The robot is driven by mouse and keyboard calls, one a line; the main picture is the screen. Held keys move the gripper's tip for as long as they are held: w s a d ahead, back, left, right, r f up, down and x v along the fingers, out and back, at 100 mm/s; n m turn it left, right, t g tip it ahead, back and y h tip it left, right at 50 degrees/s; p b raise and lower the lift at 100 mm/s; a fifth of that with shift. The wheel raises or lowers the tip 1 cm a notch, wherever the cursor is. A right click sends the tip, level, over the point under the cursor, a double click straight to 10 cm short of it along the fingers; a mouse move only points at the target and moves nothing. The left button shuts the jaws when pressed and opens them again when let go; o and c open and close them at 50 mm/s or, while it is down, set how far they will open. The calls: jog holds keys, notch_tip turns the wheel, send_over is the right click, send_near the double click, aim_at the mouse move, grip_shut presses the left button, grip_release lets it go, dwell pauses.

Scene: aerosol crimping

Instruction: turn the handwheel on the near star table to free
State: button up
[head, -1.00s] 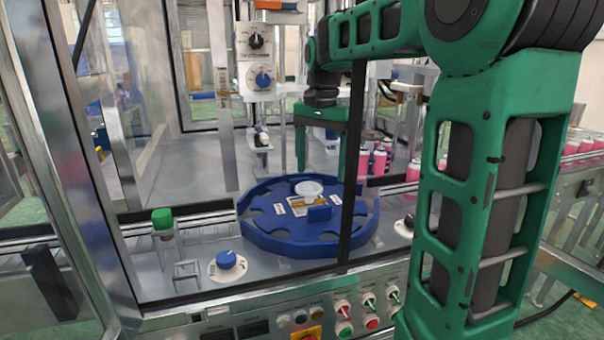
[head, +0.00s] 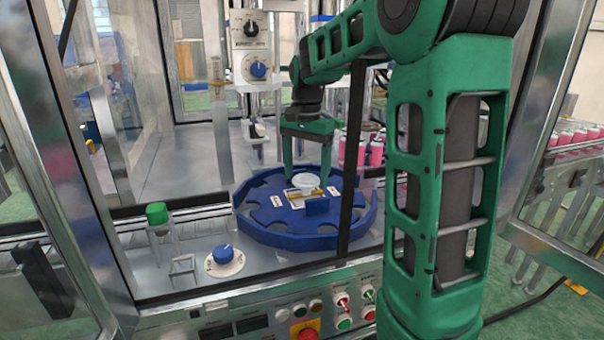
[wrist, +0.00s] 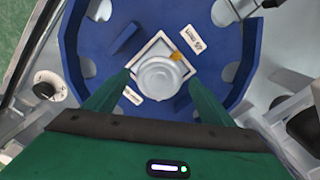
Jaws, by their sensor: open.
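The near star table (head: 262,232) is a blue disc with notches and a raised rim. At its middle a white round handwheel (head: 306,181) sits on a pale square plate; it also shows in the wrist view (wrist: 158,77). A small yellow pointer (wrist: 177,54) sticks out from it towards one white label (wrist: 195,40). A second label (wrist: 132,95) lies on the opposite side; I cannot read either surely. My gripper (head: 306,176) is open, pointing down over the handwheel, one finger on each side. Whether the fingers touch it I cannot tell.
A blue block (head: 317,205) stands on the disc near the handwheel. A blue-and-white dial (head: 223,255) and a green-capped container (head: 157,213) are at left. The crimping head (head: 250,50) hangs behind. A dark frame post (head: 352,160) crosses in front; pink cans (head: 375,152) stand at right.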

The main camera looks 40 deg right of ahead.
jog(key=c, duration=1.1)
jog(key=shift+n, duration=0.4)
jog(key=shift+o, duration=0.2)
jog(key=n, duration=0.3)
jog(key=shift+n, duration=0.3)
jog(key=n, duration=0.4)
jog(key=shift+w+n, duration=0.1)
jog(key=shift+n, duration=0.2)
jog(key=o, duration=1.1)
jog(key=shift+c, duration=0.2)
